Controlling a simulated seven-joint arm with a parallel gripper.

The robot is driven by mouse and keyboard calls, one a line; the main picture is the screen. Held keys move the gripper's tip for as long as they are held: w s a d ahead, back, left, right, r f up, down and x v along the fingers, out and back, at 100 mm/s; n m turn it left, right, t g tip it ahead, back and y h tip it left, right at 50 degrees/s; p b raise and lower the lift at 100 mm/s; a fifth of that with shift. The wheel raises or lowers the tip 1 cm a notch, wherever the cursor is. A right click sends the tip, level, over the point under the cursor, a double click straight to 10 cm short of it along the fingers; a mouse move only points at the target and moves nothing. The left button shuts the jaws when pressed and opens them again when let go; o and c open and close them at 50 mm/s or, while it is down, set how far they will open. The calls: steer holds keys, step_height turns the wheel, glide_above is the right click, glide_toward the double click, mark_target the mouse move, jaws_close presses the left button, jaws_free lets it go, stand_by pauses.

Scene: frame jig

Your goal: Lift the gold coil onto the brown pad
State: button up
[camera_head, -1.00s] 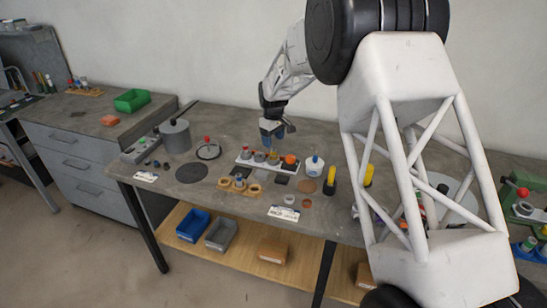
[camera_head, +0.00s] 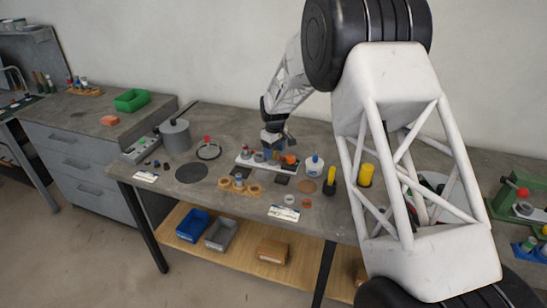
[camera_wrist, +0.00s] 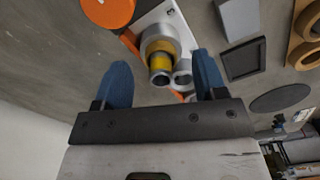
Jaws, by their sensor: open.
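The gold coil (camera_wrist: 160,60) shows in the wrist view as a short yellow-gold cylinder with a grey ring around it, over a pale rack. My gripper (camera_wrist: 162,65) is open, with its two blue fingers on either side of the coil and gaps between. In the head view my gripper (camera_head: 272,145) is low over the white rack and hides the coil there. A flat round brown pad (camera_head: 307,186) lies on the bench to the right of and in front of the rack. I cannot tell how deep the fingers reach beside the coil.
The white rack (camera_head: 243,163) also holds grey pieces and an orange piece (camera_head: 290,160). A white bottle (camera_head: 314,166) and a yellow-and-black tool (camera_head: 330,180) stand near the pad. A wooden holder with rings (camera_head: 240,186) lies in front. Dark flat pads lie between.

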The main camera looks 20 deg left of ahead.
steer(key=shift+f, duration=0.95)
steer(key=c, duration=1)
steer(key=shift+r, duration=0.1)
steer(key=shift+r, duration=4.95)
steer(key=shift+r, duration=0.1)
steer(key=shift+r, duration=2.1)
